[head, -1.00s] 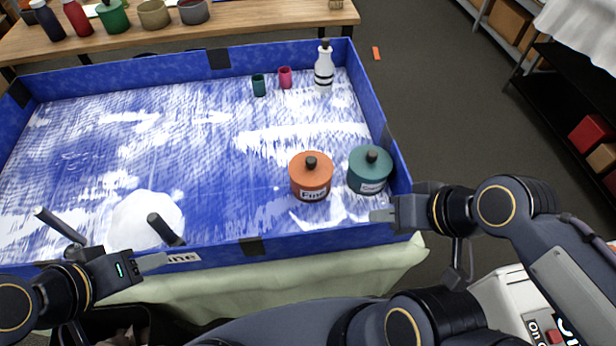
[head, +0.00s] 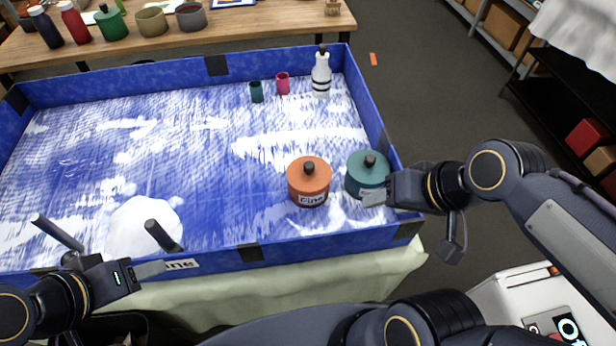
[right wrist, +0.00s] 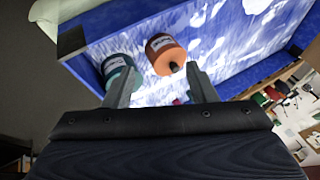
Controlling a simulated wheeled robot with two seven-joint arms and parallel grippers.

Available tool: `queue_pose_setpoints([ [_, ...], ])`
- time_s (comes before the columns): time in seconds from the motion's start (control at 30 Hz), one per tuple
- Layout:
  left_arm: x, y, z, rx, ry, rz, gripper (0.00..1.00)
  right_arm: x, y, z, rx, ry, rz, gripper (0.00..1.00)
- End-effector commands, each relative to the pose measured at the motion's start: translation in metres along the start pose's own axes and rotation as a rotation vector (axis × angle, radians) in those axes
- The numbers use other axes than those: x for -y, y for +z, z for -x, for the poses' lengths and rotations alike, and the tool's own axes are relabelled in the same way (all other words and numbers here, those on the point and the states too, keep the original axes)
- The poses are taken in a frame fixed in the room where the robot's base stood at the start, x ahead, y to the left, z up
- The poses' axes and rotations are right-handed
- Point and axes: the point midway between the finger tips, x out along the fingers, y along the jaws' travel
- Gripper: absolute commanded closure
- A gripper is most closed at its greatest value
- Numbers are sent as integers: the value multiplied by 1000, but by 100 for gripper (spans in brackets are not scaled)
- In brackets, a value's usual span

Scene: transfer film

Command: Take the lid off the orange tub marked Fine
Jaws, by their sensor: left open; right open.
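The orange tub (head: 308,190), with a label that reads Fine, stands upright in the blue-walled tray with its lid (head: 308,171) on and a dark knob on top. It also shows in the right wrist view (right wrist: 163,50), beyond the fingers. A teal tub (head: 368,170) with a lid stands just to its right. My right gripper (head: 375,198) is open and empty at the front of the teal tub, to the right of the orange tub; I cannot tell if it touches the teal tub. My left gripper (head: 150,268) is open at the tray's front wall, far from the tubs.
The blue tray (head: 130,72) has raised walls. A white mound (head: 140,225) lies at its front left. A white bottle (head: 321,75), a pink cup (head: 282,83) and a dark teal cup (head: 256,92) stand at the back right. The tray's middle is clear.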

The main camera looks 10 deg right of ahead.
Motion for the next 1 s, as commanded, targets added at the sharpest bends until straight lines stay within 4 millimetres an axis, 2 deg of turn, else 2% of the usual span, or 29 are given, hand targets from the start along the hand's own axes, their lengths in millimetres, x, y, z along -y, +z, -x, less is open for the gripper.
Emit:
queue_pose_setpoints([
  [0.03, 1, 1, -3, 0, 0, 0, 52, 2, -17, -6, 40, 15, -47, 49],
  [0.17, 3, 4, -7, 0, 0, 0, 52, 11, -63, -26, 123, 86, -207, 49],
  [0.27, 5, 5, -10, 0, 0, 0, 52, 20, -97, -52, 169, 160, -328, 49],
  [0.4, 6, 7, -14, 0, 0, 0, 52, 36, -137, -102, 202, 284, -491, 49],
  [0.5, 8, 8, -16, 0, 0, 0, 52, 49, -156, -142, 202, 374, -592, 49],
  [0.6, 8, 9, -18, 0, 0, 0, 52, 60, -167, -176, 186, 448, -670, 49],
  [0.7, 9, 10, -19, 0, 0, 0, 52, 66, -173, -200, 168, 498, -725, 49],
  [0.83, 9, 10, -19, 0, 0, 0, 52, 70, -175, -215, 153, 528, -757, 49],
  [1.0, 8, 9, -18, 0, 0, 0, 52, 63, -169, -230, 153, 534, -765, 49],
])
